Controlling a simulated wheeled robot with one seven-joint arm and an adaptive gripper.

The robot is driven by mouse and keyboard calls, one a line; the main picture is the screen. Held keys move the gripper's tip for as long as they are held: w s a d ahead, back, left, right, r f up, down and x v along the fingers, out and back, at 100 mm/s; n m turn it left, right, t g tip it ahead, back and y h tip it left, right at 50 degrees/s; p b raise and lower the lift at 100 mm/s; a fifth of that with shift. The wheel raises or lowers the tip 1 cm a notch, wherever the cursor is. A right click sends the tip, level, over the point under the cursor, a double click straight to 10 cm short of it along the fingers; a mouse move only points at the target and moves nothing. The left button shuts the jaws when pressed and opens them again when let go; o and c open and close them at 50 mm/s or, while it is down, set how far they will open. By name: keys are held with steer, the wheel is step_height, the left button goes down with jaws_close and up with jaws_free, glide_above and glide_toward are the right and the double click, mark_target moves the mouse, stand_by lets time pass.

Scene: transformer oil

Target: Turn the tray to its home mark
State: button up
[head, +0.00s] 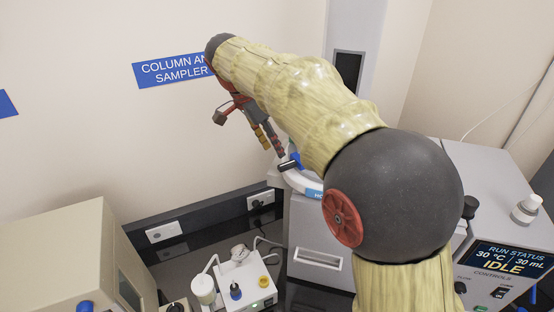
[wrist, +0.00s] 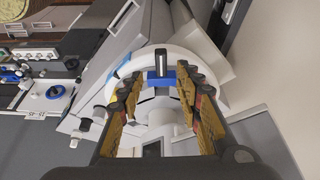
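The white round tray (head: 293,182) sits on top of the grey instrument, mostly hidden behind my arm in the head view. In the wrist view its white rim (wrist: 126,68) curves beyond and between my fingers. A black upright handle (wrist: 160,61) with blue beside it stands at the rim; it also shows in the head view (head: 289,163). A blue label starting "HO" (head: 316,194) is partly covered by my arm. My gripper (wrist: 158,84) is open, with the handle ahead between its fingers and apparently not gripped. In the head view my gripper (head: 272,146) hangs just above and left of the handle.
A grey instrument with an "IDLE" screen (head: 502,258) stands at right with a white-capped bottle (head: 526,209) on top. A white pump-like unit (head: 246,282) and a beige box (head: 62,262) stand at lower left. The wall is close behind my gripper.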

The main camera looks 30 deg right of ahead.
mark_target(284, 165)
steer(key=shift+p+x, duration=0.8)
steer(key=shift+x, duration=3.15)
steer(key=shift+w+a, duration=0.1)
steer(key=shift+a, duration=0.05)
steer(key=c, duration=0.3)
jaws_close()
